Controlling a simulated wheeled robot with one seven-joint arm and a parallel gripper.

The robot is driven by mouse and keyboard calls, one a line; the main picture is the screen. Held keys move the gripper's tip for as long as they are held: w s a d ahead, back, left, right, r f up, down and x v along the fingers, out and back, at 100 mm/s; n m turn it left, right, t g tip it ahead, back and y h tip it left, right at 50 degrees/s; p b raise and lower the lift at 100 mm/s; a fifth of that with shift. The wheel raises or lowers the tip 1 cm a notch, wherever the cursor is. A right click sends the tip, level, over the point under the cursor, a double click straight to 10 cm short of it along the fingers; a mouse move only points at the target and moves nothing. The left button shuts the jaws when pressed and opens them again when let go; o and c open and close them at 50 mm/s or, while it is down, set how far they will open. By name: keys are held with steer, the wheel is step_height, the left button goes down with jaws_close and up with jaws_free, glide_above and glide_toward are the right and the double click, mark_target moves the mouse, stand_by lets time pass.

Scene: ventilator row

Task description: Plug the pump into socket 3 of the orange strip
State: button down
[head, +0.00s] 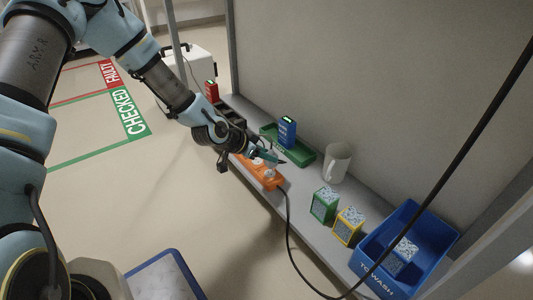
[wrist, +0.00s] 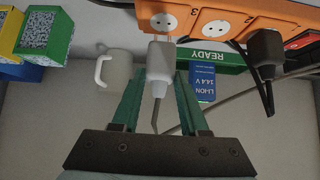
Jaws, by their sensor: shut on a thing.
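The orange strip (head: 247,168) lies on the grey shelf; in the wrist view it runs along the top (wrist: 215,45). Its face shows round sockets and the digits 3 and 2. My gripper (wrist: 160,76) is shut on a white plug (wrist: 158,58), whose grey cord trails below. The plug is in front of the leftmost visible socket (wrist: 163,22), left of the digit 3. I cannot tell whether its pins touch the socket. A black plug (wrist: 265,50) is at the strip to the right. In the head view my gripper (head: 272,158) is over the strip. I cannot identify the pump.
A green READY tray (head: 302,156) holds a blue battery (head: 287,132). A white mug (head: 336,163), a green box (head: 324,204), a yellow box (head: 348,226) and a blue TO WASH bin (head: 374,283) stand rightward. A black cable (head: 289,225) hangs along the shelf's front.

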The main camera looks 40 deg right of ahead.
mark_target(266, 163)
steer(key=shift+f, duration=0.45)
steer(key=shift+r, duration=0.1)
steer(key=shift+a+f, duration=0.15)
steer(key=shift+f, duration=0.05)
steer(key=shift+f+b, duration=0.65)
steer(key=shift+f, duration=0.55)
stand_by(0.5)
stand_by(0.6)
steer(key=shift+c, duration=1.7)
jaws_free()
